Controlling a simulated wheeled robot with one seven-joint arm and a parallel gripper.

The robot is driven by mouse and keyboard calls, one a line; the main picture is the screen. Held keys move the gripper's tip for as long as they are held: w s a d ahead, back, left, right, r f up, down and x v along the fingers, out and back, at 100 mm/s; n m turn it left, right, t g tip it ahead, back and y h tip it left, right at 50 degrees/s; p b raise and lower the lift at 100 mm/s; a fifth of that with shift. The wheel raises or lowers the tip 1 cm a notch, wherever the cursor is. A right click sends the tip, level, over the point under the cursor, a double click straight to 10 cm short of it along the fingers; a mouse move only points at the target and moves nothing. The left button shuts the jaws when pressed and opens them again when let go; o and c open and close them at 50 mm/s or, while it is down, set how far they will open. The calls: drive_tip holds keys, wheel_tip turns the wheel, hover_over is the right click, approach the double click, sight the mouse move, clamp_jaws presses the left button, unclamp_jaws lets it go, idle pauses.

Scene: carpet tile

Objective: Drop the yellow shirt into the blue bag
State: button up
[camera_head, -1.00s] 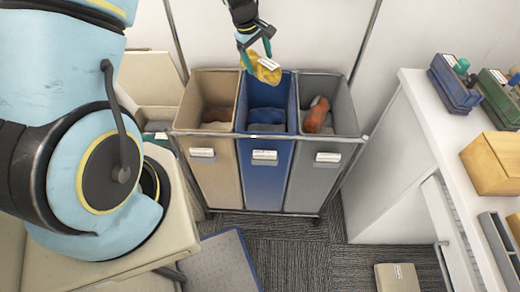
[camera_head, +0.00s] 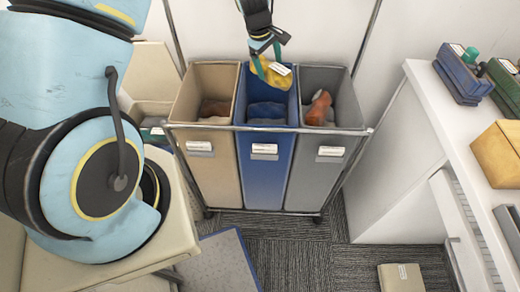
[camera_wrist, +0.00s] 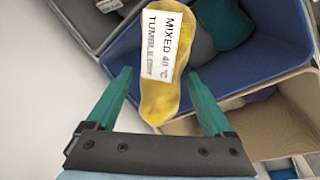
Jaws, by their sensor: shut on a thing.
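The yellow shirt (camera_head: 272,77) is a crumpled bundle with a white tag. My gripper (camera_head: 267,60) is shut on it, above the back part of the blue bag's opening. In the wrist view the shirt (camera_wrist: 158,100) hangs between the two teal fingers, its tag reading "MIXED 40 °C". The blue bag (camera_head: 264,180) is the middle one of three in a metal-framed cart. Grey-blue cloth lies inside it. In the wrist view the blue bag's wall (camera_wrist: 265,62) shows beyond the shirt.
A beige bag (camera_head: 210,175) with brown cloth stands left of the blue one. A grey bag (camera_head: 315,180) with an orange-brown item stands right. A white counter (camera_head: 440,100) with boxes is at right. A small beige box (camera_head: 400,278) lies on the carpet.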

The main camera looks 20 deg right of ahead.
drive_tip(key=o, duration=1.3)
drive_tip(key=b+v, duration=0.2)
drive_tip(key=v, duration=0.9)
